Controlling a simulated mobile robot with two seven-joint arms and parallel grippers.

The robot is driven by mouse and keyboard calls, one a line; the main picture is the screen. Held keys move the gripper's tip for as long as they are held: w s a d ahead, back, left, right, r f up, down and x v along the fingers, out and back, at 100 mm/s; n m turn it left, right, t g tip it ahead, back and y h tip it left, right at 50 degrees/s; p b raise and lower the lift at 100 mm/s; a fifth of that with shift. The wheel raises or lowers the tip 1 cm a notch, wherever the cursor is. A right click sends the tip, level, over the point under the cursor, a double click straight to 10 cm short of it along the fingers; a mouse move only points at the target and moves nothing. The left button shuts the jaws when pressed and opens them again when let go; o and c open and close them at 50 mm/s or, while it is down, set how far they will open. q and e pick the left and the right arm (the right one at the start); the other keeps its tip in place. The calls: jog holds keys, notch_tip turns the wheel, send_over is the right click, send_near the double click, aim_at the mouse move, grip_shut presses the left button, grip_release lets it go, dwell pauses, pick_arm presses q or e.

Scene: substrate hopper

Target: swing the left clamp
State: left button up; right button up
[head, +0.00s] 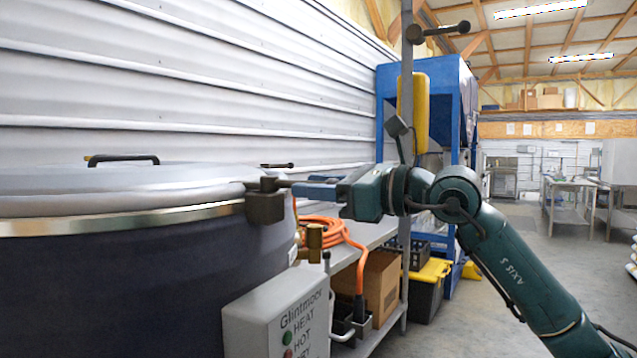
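The big dark hopper drum (120,290) fills the left side, with a grey lid (150,190) and a shiny metal band at its rim. A dark clamp (265,205) sits on the rim at the drum's right side, and its short lever (284,183) points right. My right gripper (312,188) reaches in from the right, its blue fingers at the lever's outer end. Whether they are closed on the lever I cannot tell. Another dark bar (277,165) shows behind the lid; I cannot tell whether it is a clamp. My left gripper is not in view.
A black lid handle (122,159) stands on top. A grey control box (278,315) is in front of the drum. A grey post (406,100) rises behind my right gripper. A bench with an orange hose (335,232) and a cardboard box (381,283) stands below. Open floor lies right.

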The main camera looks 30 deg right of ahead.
jog(key=shift+c, duration=0.2)
grip_shut()
jog(key=shift+d+y, duration=0.1)
jog(key=shift+y, duration=0.2)
